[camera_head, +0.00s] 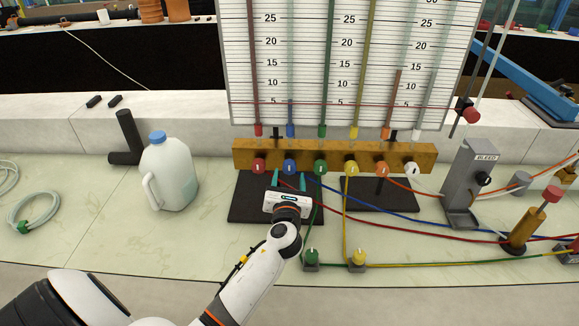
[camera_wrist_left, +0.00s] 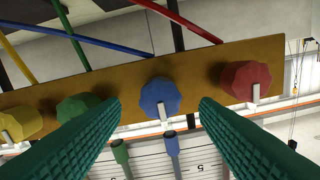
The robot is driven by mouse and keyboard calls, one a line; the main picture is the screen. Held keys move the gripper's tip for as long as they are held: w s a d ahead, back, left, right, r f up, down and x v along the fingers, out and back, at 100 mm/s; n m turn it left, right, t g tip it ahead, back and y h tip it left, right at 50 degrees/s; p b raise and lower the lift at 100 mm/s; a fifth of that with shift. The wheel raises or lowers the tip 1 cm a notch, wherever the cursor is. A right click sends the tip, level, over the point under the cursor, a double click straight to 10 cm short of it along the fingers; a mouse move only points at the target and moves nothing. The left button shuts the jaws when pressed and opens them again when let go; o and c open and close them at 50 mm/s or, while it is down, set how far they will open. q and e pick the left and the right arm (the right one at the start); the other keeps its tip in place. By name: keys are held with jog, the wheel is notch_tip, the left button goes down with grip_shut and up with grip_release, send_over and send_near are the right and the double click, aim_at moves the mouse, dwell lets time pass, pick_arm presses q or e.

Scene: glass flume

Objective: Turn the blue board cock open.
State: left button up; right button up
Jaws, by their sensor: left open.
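The blue board cock (camera_head: 290,168) is a faceted blue knob with a white mark, on the front of the wooden rail (camera_head: 440,158) below the scale board. In the left wrist view the blue knob (camera_wrist_left: 160,97) sits between my finger lines, its white pointer toward the blue tube. My left gripper (camera_head: 289,180) is open in front of the blue cock, its teal fingers pointing at the rail. In the left wrist view the fingers (camera_wrist_left: 159,101) stand to either side of the knob with visible gaps. Whether the tips reach around it is unclear. My right gripper is not in view.
The red cock (camera_head: 259,166) and green cock (camera_head: 320,167) flank the blue one closely. Yellow, orange and white cocks continue right. Coloured hoses cross the bench to the right. A white jug (camera_head: 170,175) stands left. A grey BLEED stand (camera_head: 467,185) stands right.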

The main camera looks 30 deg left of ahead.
aim_at(289, 170)
pick_arm(q)
jog(key=shift+x, duration=2.4)
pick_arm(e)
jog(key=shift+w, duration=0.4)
pick_arm(q)
jog(key=c, duration=1)
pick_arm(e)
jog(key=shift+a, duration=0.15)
